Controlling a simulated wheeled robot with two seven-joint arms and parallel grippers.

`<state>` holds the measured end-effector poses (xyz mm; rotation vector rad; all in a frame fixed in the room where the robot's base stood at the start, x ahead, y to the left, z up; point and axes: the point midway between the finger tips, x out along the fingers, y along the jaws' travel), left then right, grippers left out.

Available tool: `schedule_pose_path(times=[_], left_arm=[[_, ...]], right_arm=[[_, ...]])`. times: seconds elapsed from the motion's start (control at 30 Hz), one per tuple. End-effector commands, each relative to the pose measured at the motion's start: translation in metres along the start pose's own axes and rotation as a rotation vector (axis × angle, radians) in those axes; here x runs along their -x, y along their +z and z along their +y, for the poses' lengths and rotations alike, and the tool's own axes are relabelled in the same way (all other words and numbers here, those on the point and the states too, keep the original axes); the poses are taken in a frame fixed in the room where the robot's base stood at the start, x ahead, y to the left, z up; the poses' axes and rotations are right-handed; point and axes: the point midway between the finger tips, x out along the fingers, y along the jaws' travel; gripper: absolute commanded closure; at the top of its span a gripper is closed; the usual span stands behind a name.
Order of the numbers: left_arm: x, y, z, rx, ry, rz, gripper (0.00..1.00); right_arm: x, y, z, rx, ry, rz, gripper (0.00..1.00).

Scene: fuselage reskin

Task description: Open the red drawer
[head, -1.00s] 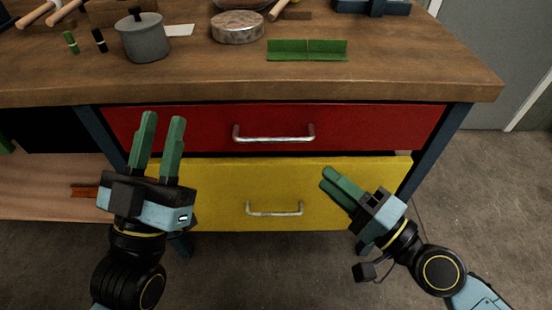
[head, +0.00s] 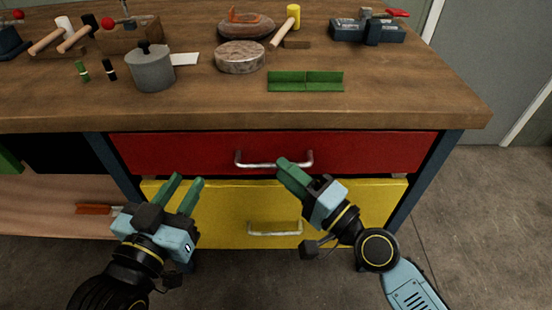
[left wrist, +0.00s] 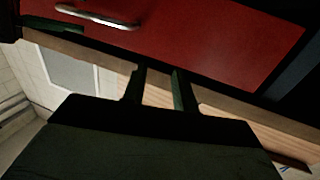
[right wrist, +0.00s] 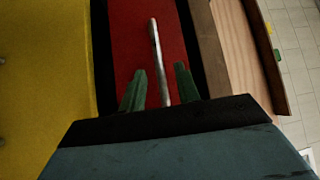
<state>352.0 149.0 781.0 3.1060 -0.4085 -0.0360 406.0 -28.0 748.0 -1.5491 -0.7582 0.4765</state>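The red drawer (head: 370,152) is in the upper row under the bench top and looks shut in the head view. Its silver bar handle (head: 258,165) runs across its middle. My right gripper (head: 285,164) is in front of the handle's right part. In the right wrist view the handle (right wrist: 155,50) reaches between the two green fingers of the open right gripper (right wrist: 158,88); I cannot tell whether they touch it. My left gripper (head: 187,182) is open and empty, low and left of the handle. The left wrist view shows the red drawer (left wrist: 220,40) beyond its fingers.
A yellow drawer (head: 220,212) with its own handle (head: 275,228) sits just below. Floor at the right is clear.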

Motion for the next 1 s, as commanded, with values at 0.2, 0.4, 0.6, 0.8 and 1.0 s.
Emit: schedule_pose_path(times=[0.2,0.4,0.6,0.8,1.0], left_arm=[[0.002,0.012,-0.003,-0.002,-0.007,-0.074,0.71],[0.002,0.014,-0.003,-0.003,-0.008,-0.087,0.71],[0.002,0.015,-0.003,-0.003,-0.008,-0.087,0.71],[0.002,0.014,-0.003,-0.003,-0.008,-0.086,0.71],[0.002,0.014,-0.003,-0.003,-0.008,-0.085,0.71]], right_arm=[[-0.028,0.0,0.0,-0.001,-0.001,0.0,0.68],[-0.034,0.0,0.001,-0.001,0.001,0.0,0.68],[-0.034,0.0,0.001,0.0,0.001,-0.001,0.68],[-0.034,0.0,0.0,0.0,0.001,-0.001,0.94],[-0.034,0.0,0.001,0.0,0.001,-0.001,1.0]])
